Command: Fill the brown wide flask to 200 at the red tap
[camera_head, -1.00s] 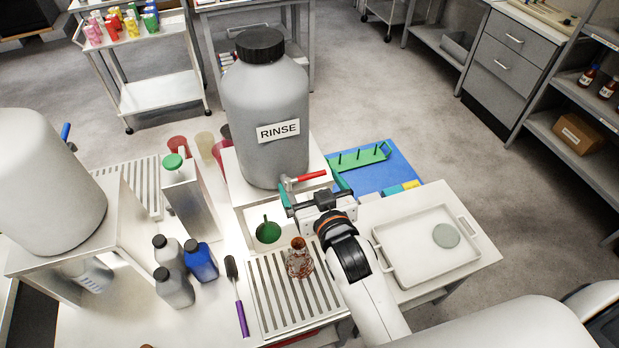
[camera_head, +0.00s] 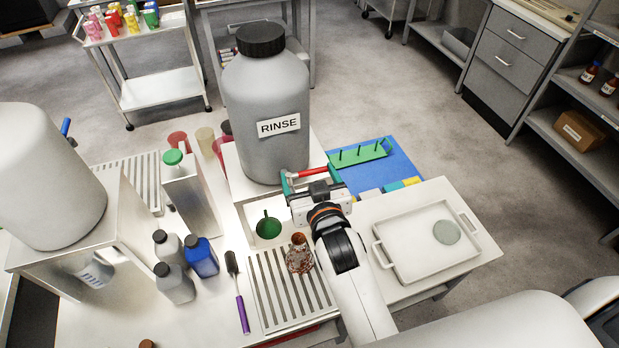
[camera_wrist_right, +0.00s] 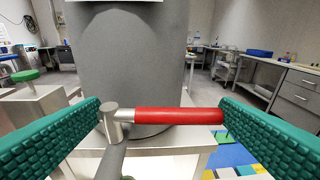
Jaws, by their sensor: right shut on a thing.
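The brown wide flask (camera_head: 299,258) stands upright on the slatted drip grate (camera_head: 265,290), in front of the grey RINSE drum. Its fill level cannot be read, and I see no clear stream. The red tap handle (camera_head: 313,172) sticks out sideways at the drum's base. My right gripper (camera_head: 309,178) is at the tap, its green fingers shut on the handle's two ends. In the right wrist view the red handle (camera_wrist_right: 178,116) lies crosswise between the fingertips (camera_wrist_right: 163,108). The spout below is partly hidden. My left gripper is not in view.
The RINSE drum (camera_head: 266,105) rises behind the tap. A green funnel (camera_head: 269,228) is left of the flask. A white tray (camera_head: 384,262) is at right.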

